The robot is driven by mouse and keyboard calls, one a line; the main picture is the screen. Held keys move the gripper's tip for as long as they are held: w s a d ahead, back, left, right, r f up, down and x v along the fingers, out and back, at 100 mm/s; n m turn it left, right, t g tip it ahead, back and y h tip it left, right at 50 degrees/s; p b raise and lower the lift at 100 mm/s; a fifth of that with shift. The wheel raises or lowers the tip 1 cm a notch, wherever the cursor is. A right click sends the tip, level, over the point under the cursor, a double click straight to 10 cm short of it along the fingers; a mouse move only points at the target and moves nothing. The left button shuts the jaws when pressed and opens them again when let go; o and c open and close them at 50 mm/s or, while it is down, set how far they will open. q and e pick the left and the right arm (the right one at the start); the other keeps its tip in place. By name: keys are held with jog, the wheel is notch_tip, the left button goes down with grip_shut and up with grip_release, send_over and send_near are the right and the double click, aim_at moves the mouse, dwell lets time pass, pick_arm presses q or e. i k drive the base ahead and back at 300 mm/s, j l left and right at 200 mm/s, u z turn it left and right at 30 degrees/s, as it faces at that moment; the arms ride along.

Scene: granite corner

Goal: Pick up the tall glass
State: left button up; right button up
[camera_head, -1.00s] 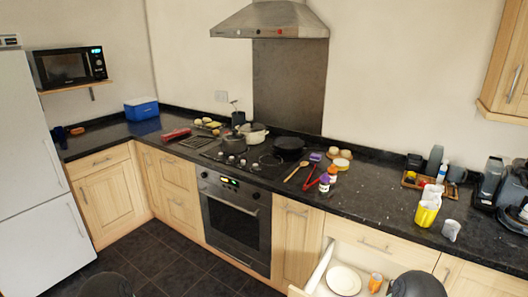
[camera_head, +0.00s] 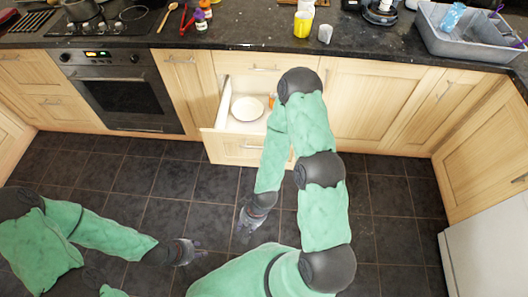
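I cannot clearly make out a tall glass. A clear pale-blue vessel (camera_head: 453,17) leans in the grey tub (camera_head: 440,43) at the top right; it is too small to tell whether it is a glass. A small grey-white cup (camera_head: 325,34) stands on the counter beside a yellow container (camera_head: 303,22). My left gripper (camera_head: 198,252) is low over the floor at the lower left, far from the counter. My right gripper (camera_head: 245,232) hangs over the floor in front of the open drawer. Both look empty; their finger gaps are too small to judge.
An open drawer (camera_head: 236,148) juts out below the counter (camera_head: 255,37), holding a white plate (camera_head: 247,108) and an orange cup (camera_head: 271,102) partly behind my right arm. A coffee machine (camera_head: 380,10) stands left of the tub. The dark tiled floor (camera_head: 395,215) is clear at the right.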

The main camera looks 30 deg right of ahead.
aim_at(481, 16)
jog(key=z, duration=1.9)
